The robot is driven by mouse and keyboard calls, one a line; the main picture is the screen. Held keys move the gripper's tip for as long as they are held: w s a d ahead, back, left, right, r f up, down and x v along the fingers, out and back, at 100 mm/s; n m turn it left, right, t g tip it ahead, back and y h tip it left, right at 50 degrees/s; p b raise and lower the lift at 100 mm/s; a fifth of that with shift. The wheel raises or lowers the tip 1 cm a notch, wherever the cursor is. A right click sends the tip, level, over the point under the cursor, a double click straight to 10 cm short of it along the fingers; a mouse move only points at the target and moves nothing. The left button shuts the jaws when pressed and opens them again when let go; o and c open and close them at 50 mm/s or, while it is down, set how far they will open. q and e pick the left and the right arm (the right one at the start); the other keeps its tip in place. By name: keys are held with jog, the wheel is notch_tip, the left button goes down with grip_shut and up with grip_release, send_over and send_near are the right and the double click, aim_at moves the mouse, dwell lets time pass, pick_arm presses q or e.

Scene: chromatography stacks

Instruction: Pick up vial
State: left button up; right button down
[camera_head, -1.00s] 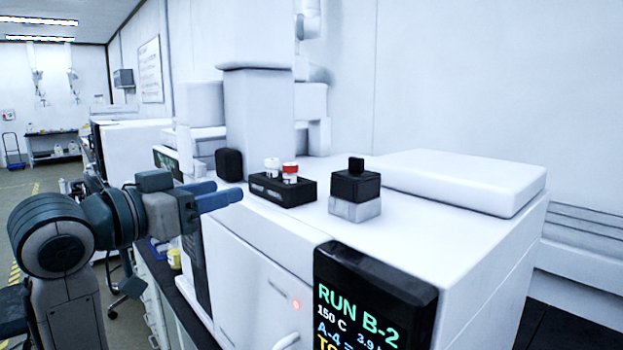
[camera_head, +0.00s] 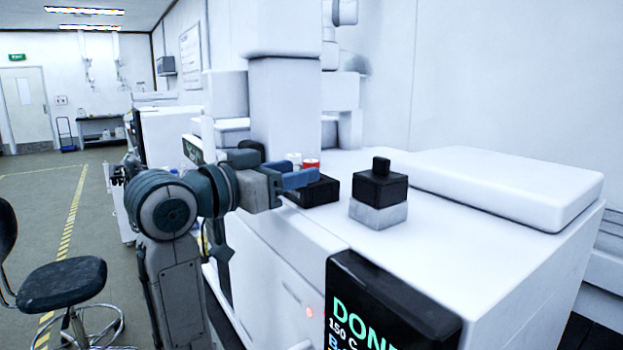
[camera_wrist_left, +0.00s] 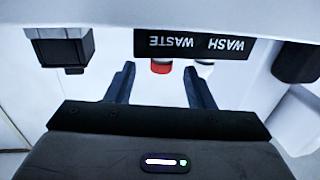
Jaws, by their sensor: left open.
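Two small vials stand in a black rack (camera_head: 320,192) on top of the white instrument. One has a red cap (camera_head: 310,163) and the other a white cap (camera_head: 293,157). In the left wrist view the red-capped vial (camera_wrist_left: 160,67) lies ahead, in line with the gap between my fingers; the white-capped vial (camera_wrist_left: 204,70) is to its right. The rack label there reads WASTE and WASH upside down. My left gripper (camera_head: 312,178) is open and empty, close to the vials, partly covering them and the rack in the head view. My right gripper is out of view.
A black-topped grey block (camera_head: 380,187) stands right of the rack. A white lid panel (camera_head: 505,185) lies further right. The white tower (camera_head: 285,100) rises behind the rack. The instrument screen (camera_head: 385,305) is at the front. A stool (camera_head: 62,285) stands on the floor at left.

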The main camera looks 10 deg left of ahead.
pick_arm(q)
jog(key=p+x, duration=0.1)
jog(key=x, duration=0.2)
jog(key=shift+w+d, duration=0.1)
jog(key=shift+w, duration=0.3)
jog(key=shift+w+d+f, duration=0.1)
jog(key=shift+w+d, duration=0.25)
jog(key=shift+w, duration=0.05)
jog(key=shift+a, duration=0.1)
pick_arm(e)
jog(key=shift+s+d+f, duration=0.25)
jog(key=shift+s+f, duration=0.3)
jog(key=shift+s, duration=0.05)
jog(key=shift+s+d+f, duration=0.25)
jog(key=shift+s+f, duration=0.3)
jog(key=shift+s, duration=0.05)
pick_arm(q)
jog(key=shift+c, duration=0.9)
jog(key=c, duration=0.8)
jog(key=shift+c, duration=0.2)
